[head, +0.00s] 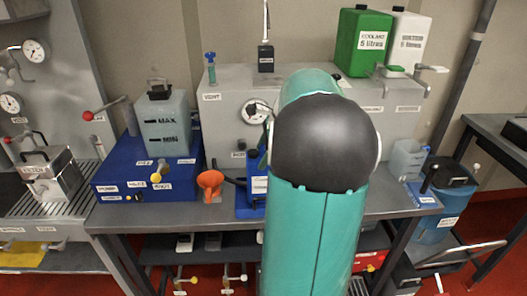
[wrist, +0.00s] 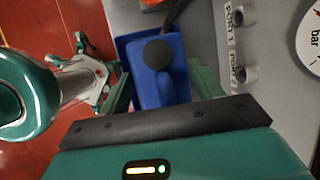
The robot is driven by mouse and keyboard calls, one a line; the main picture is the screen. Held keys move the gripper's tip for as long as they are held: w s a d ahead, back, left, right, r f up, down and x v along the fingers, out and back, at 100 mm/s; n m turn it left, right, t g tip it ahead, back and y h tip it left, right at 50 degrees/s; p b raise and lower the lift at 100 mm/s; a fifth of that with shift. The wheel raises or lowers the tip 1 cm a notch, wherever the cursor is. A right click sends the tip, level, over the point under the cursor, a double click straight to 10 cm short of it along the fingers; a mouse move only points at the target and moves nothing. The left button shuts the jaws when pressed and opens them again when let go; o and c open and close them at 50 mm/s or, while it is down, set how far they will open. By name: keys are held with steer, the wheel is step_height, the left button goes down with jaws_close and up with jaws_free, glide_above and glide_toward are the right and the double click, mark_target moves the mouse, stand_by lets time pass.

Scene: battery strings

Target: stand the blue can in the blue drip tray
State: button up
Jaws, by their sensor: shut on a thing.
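The blue can (wrist: 168,88), with a round black cap, is between the two green fingers of my gripper (wrist: 160,82) in the wrist view. My gripper is shut on it. In the head view the can (head: 258,168) shows its white label beside my arm, which hides its right part and most of my gripper. The blue drip tray (wrist: 126,45) shows behind and beside the can in the wrist view. The tray's front (head: 248,208) shows low beside my arm in the head view. The can looks upright over the tray; whether its base touches the floor is hidden.
An orange funnel (head: 210,183) stands just left of the tray. A blue box (head: 145,175) with a translucent tank is farther left. The grey panel (head: 225,115) with a gauge rises behind. A clear jug (head: 407,158) and a blue bucket (head: 447,205) are at right.

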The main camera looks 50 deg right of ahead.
steer(key=shift+f, duration=0.4)
stand_by(0.4)
steer(key=o, duration=1.5)
steer(key=shift+f, duration=0.2)
steer(key=v, duration=1.4)
steer(key=shift+w, duration=0.1)
steer(key=shift+a, duration=0.1)
